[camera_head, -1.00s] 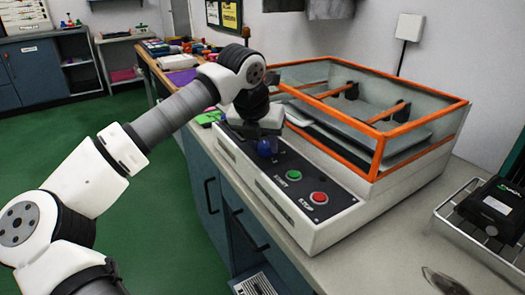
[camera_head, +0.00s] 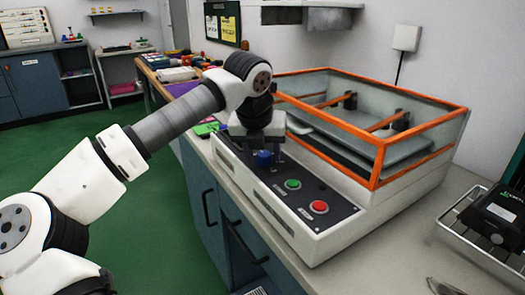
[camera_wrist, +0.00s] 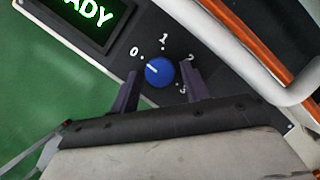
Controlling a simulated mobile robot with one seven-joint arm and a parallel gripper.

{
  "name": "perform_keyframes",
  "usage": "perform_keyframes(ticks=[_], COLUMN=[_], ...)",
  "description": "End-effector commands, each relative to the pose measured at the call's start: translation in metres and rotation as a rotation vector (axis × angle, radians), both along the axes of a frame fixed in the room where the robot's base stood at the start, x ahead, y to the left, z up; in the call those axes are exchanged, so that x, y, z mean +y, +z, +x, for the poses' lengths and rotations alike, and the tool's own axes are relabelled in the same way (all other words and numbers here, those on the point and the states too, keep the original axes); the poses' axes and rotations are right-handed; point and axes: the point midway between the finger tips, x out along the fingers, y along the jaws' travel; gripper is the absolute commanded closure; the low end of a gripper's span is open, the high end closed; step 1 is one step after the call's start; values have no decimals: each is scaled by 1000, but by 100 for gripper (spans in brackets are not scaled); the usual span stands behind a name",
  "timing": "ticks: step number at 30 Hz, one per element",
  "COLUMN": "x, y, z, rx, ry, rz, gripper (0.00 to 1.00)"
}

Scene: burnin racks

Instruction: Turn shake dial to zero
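The blue shake dial (camera_wrist: 160,73) is on the black panel of the shaker, with 0, 1, 2 and 3 printed around it. Its white pointer line points to the upper left, roughly toward the 0 mark. It also shows in the head view (camera_head: 264,158), under my gripper (camera_head: 263,148). In the wrist view my gripper (camera_wrist: 160,68) is open, with one dark finger on each side of the dial. Gaps show between the fingers and the dial. The gripper's height above the panel is hard to tell.
The panel has a green START button (camera_head: 293,184) and a red STOP button (camera_head: 319,207). A display (camera_wrist: 85,18) shows green letters "ADY", cut off by the frame. An orange-edged clear enclosure (camera_head: 375,150) stands behind the panel. A wire rack (camera_head: 460,222) is at the right.

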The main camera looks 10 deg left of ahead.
Motion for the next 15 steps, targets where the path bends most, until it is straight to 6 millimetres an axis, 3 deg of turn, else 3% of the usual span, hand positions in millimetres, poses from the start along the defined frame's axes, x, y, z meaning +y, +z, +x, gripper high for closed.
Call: perform_keyframes(ticks=[10, 15], x=[0, 1], y=[1, 16], z=[0, -6], rx=[-2, -3], ry=[1, 2], rz=[1, 2], gripper=[45, 45])
